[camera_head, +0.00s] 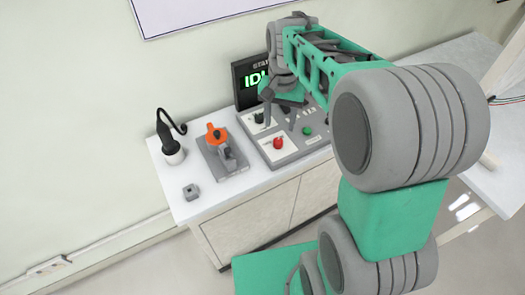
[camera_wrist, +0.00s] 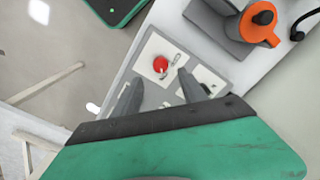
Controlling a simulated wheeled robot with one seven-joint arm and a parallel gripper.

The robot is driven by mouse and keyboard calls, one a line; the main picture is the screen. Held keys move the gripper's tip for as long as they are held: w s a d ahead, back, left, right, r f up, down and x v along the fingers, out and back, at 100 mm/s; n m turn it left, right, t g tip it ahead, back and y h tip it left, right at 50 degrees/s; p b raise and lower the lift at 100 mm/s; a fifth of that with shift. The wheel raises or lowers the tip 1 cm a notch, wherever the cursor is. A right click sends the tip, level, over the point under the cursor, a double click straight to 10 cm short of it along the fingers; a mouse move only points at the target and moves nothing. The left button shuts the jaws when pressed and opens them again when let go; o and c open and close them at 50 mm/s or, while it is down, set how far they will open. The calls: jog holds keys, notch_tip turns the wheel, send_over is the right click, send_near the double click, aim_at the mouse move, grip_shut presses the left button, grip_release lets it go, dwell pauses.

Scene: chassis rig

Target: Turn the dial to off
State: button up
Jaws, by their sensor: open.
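The grey control panel (camera_head: 289,153) lies on the white cabinet top. It bears a red knob or button (camera_head: 278,142), a small black knob (camera_head: 258,117) and a green button (camera_head: 307,131). I cannot tell from the markings which is the dial's off position. My gripper (camera_head: 280,117) is open above the panel, near the black knob. In the wrist view its two fingers (camera_wrist: 160,81) are spread over the panel, with the red control (camera_wrist: 161,64) showing beyond and between the tips. The fingers and palm hide part of the panel there.
A dark status screen (camera_head: 252,82) stands behind the panel, partly hidden by my arm. Left of the panel are a grey fixture with an orange part (camera_head: 216,134), a black corded tool (camera_head: 169,142) and a small grey block (camera_head: 191,191).

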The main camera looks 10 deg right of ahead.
aim_at(278, 141)
jog(key=shift+w+a+f, duration=0.1)
jog(key=shift+w+f, duration=0.05)
jog(key=shift+f, duration=0.2)
notch_tip(278, 141, down, 7)
jog(key=shift+f+p, duration=0.15)
jog(key=shift+p, duration=0.3)
jog(key=shift+c, duration=0.2)
grip_shut()
